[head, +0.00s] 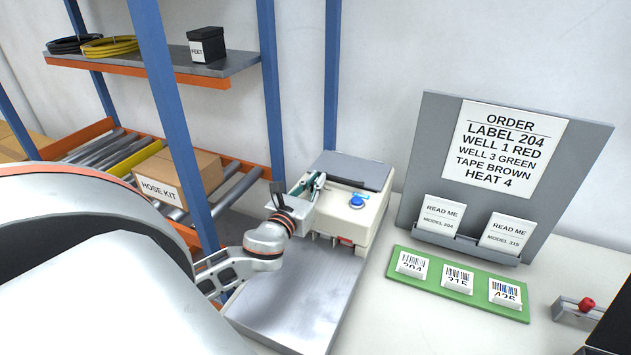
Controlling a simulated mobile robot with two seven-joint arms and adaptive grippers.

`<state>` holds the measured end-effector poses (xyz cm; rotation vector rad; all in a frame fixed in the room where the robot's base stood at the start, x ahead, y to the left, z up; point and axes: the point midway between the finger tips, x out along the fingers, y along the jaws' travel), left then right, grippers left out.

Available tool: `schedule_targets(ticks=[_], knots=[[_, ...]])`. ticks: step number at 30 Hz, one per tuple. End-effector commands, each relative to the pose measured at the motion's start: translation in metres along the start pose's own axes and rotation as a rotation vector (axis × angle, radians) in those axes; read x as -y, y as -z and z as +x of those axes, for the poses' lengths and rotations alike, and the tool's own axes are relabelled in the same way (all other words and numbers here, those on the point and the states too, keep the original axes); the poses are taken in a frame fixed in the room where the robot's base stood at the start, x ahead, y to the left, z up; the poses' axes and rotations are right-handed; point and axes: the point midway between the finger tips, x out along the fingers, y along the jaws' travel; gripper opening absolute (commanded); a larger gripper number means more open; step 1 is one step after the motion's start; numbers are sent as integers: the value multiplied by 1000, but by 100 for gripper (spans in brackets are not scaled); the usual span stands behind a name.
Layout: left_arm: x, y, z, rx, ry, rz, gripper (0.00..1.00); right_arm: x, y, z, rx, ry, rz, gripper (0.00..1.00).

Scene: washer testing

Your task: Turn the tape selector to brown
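A cream-coloured machine (346,222) stands on a grey metal plate (295,305), with a round blue knob (357,202) on its top. I cannot tell whether this knob is the tape selector; no tape colour marks are readable. My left arm reaches in from the left, and my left gripper (297,194) is at the machine's left side, left of the blue knob and apart from it. The wrist covers part of that side, and the finger opening is too small and hidden to judge. My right gripper is out of view.
A grey board (416,165) carries an order sheet (505,148) reading "TAPE BROWN" and two READ ME cards. A green tray (428,283) holds three barcode labels. A red-knobbed device (587,304) is at right. Left are a blue-post rack (172,120) and a HOSE KIT box (183,177).

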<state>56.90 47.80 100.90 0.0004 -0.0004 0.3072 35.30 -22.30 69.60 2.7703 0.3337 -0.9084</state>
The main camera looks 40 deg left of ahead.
Motion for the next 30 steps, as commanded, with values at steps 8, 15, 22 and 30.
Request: schedule_targets(ticks=[8, 15, 22, 30], knots=[[1, 0, 0, 0, -16, -2, 0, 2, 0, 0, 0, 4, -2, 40], [1, 0, 0, -1, -120, -8, 0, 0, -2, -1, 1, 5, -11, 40], [2, 0, 0, -2, -304, -9, 0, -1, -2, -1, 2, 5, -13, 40], [2, 0, 1, -3, -531, -6, 0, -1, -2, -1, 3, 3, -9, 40]])
